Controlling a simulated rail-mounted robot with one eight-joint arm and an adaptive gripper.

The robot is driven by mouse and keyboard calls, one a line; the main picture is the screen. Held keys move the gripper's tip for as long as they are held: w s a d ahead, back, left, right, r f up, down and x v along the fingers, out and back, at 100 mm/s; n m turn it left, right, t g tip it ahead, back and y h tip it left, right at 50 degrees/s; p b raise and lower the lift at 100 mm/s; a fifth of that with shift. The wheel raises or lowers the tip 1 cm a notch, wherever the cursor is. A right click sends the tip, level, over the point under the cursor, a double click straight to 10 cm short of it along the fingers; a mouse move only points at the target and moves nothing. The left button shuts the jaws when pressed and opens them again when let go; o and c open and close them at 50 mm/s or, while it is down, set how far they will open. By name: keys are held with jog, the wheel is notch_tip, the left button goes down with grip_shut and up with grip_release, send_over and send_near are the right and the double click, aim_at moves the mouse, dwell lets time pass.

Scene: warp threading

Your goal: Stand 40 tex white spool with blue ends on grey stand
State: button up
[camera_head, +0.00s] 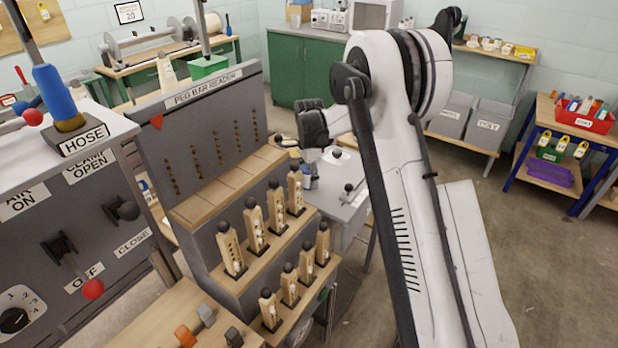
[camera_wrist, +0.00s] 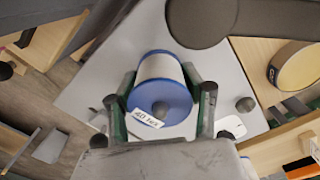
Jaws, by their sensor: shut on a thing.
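The white spool with blue ends (camera_wrist: 162,66) is in the middle of the wrist view, its near blue end carrying a "40 tex" label. My gripper (camera_wrist: 160,78) is shut on it, with one finger on each side. A grey flat-topped stand (camera_wrist: 92,88) lies behind and below the spool in the wrist view. Dark round knobs stand near it. In the head view a grey stand (camera_head: 344,212) with dark-knobbed pegs shows beyond the peg rack. My wrist is above it there, and the spool is mostly hidden. I cannot tell whether the spool touches the stand.
A peg bar reader (camera_head: 215,120) with several wooden pieces on its steps stands left of the grey stand. A hose and clamp panel (camera_head: 75,205) is at the far left. Shelves with bins (camera_head: 487,122) are at the right. Open floor (camera_head: 545,255) lies at the right.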

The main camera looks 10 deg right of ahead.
jog(key=shift+f, duration=0.1)
jog(key=o, duration=1.3)
jog(key=shift+c, duration=0.2)
